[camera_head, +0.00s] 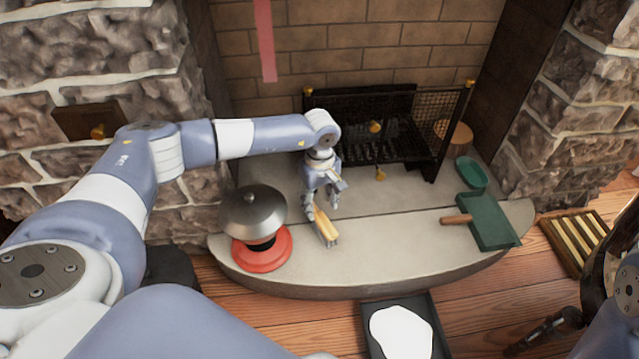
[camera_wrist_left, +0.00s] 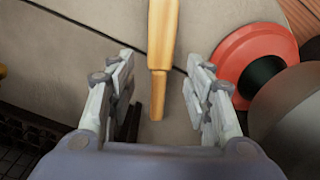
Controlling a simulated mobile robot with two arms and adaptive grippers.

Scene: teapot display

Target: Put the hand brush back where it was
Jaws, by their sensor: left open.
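The hand brush (camera_head: 327,228), with a light wooden body, lies on the pale stone hearth (camera_head: 390,245), right of a red round base with a metal dome. My left gripper (camera_head: 321,202) points down at the brush's far end. In the left wrist view, the brush's wooden handle (camera_wrist_left: 161,50) reaches between the two spread fingers of my left gripper (camera_wrist_left: 158,72). Gaps show on both sides, so the jaws are open and not closed on it. The bristles are barely visible. My right gripper cannot be made out.
A metal dome (camera_head: 253,210) over a red base (camera_head: 262,252) stands close left of the brush. A black fire grate (camera_head: 385,135) is behind. A green dustpan (camera_head: 490,222) and green bowl (camera_head: 470,172) lie at right. The hearth between brush and dustpan is clear.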

